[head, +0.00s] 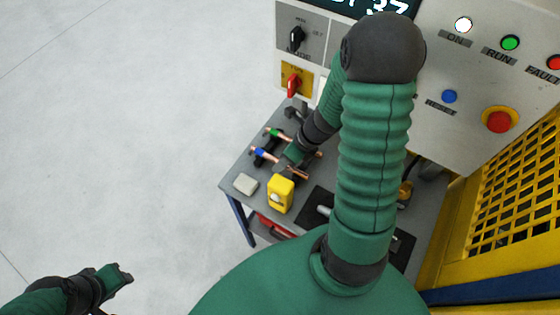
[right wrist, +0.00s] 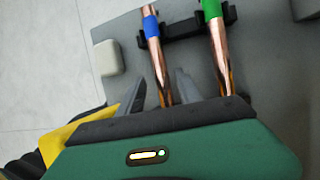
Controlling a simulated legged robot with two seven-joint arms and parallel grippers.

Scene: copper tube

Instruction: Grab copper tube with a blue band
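A copper tube with a blue band (head: 258,152) lies on a dark rack on the grey workbench. In the right wrist view, this blue-banded tube (right wrist: 153,42) runs between the two fingers of my right gripper (right wrist: 163,76), with a gap visible on each side. The right gripper (head: 285,163) is open over the tube's near part in the head view. A copper tube with a green band (head: 274,133) lies beside it, outside the fingers; its green band also shows in the right wrist view (right wrist: 212,8). My left gripper (head: 120,276) is away from the bench at lower left; its fingers are unclear.
A yellow box (head: 281,194) and a pale block (head: 246,184) stand on the workbench (head: 232,175) near the tubes. A control panel (head: 455,75) with buttons rises behind. A yellow mesh guard (head: 520,185) is at right. The floor at left is clear.

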